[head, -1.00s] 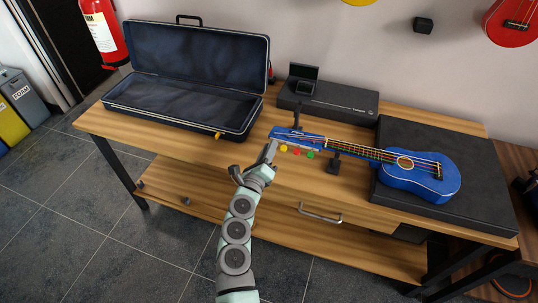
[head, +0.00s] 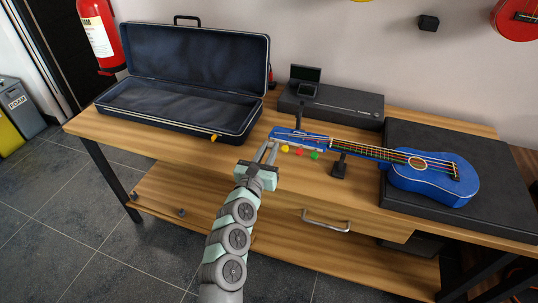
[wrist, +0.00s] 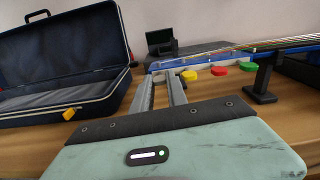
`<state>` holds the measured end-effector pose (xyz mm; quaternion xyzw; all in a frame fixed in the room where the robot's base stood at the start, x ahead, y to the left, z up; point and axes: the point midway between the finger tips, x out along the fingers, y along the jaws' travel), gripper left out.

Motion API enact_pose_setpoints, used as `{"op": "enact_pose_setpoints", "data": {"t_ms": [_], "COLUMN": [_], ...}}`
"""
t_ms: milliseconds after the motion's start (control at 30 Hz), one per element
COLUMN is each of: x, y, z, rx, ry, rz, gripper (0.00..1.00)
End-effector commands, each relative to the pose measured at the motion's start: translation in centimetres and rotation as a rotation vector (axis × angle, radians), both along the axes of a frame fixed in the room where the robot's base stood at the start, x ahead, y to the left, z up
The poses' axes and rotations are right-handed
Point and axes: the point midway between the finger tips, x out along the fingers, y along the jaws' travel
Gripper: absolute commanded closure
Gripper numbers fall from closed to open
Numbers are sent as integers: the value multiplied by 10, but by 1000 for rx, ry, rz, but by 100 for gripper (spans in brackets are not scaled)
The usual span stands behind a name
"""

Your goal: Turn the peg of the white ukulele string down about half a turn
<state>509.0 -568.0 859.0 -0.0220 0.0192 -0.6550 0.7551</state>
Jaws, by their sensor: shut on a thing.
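The blue ukulele (head: 432,180) lies with its body at the right and its neck pointing left. Its headstock (head: 308,139) shows yellow (head: 285,149), red (head: 299,152) and green (head: 315,155) pegs along the near edge. My gripper (head: 270,147) reaches the headstock's left end, left of the yellow peg. In the wrist view its two fingers (wrist: 162,76) point at the headstock's near edge and are shut on a peg there. This fits the white string's peg, but the fingers mostly hide it and its turn angle cannot be seen.
An open dark case (head: 180,118) stands on the wooden workbench (head: 120,132) at the left. A black neck stand (head: 339,166) is right of the pegs. A dark flat box (head: 330,108) with a small open device (head: 304,82) sits behind the headstock. A black mat (head: 405,136) lies under the body.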

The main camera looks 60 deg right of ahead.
Motion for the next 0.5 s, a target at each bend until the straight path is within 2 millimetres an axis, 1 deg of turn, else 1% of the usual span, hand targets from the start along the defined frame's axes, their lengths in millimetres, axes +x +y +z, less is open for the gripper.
{"op": "enact_pose_setpoints", "data": {"t_ms": [200, 500], "x": [0, 0], "y": [0, 0], "z": [-1, 0], "rx": [7, 8], "ry": [-49, -59], "rz": [0, 0], "gripper": [100, 100]}}
